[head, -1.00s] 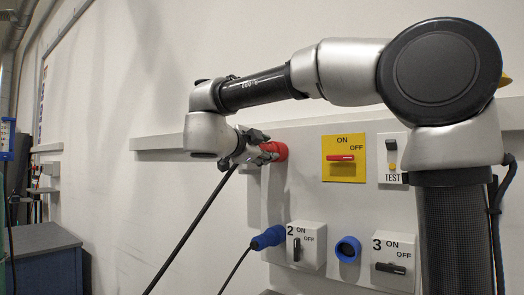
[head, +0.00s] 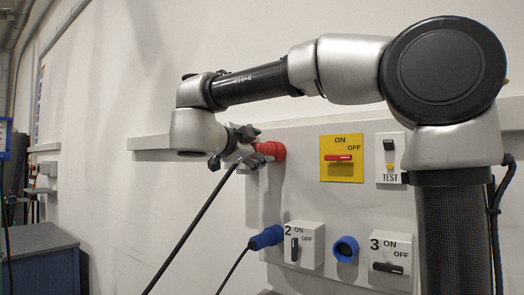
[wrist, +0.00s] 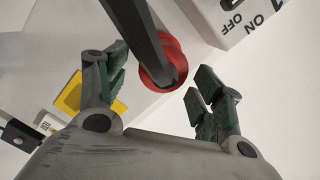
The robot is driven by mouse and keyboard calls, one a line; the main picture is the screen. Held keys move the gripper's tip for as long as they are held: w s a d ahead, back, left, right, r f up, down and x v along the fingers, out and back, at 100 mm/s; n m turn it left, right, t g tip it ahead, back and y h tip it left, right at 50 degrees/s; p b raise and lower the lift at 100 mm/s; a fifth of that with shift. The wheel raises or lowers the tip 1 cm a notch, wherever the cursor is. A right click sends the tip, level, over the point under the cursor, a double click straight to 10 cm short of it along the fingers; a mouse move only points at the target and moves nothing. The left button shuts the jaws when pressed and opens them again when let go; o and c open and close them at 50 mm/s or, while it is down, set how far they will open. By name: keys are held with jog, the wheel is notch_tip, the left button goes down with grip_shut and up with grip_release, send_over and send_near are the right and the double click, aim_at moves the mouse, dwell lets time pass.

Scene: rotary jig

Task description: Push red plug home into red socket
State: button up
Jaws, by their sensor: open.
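The red socket (head: 279,152) is on the upper left of the white panel in the head view. The red plug (head: 262,148) is at its mouth, in line with it; I cannot tell how deep it sits. A black cable (head: 195,228) hangs from the plug down to the left. My gripper (head: 257,147) is just left of the plug, jaws pointing at the panel. In the wrist view my gripper (wrist: 160,85) is open, its fingers apart on both sides of the cable (wrist: 133,30) and of a red round rim (wrist: 176,48), with nothing gripped. Plug and socket cannot be told apart there.
A yellow ON/OFF switch plate (head: 341,172) and a TEST box (head: 390,158) are to the right. Below are a blue plug (head: 267,238), switch box 2 (head: 312,255), a blue socket (head: 346,248) and switch box 3 (head: 390,280). The space left of the panel is open.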

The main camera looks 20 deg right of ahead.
jog(key=v, duration=0.8)
jog(key=shift+s+a, duration=0.2)
jog(key=shift+s, duration=0.05)
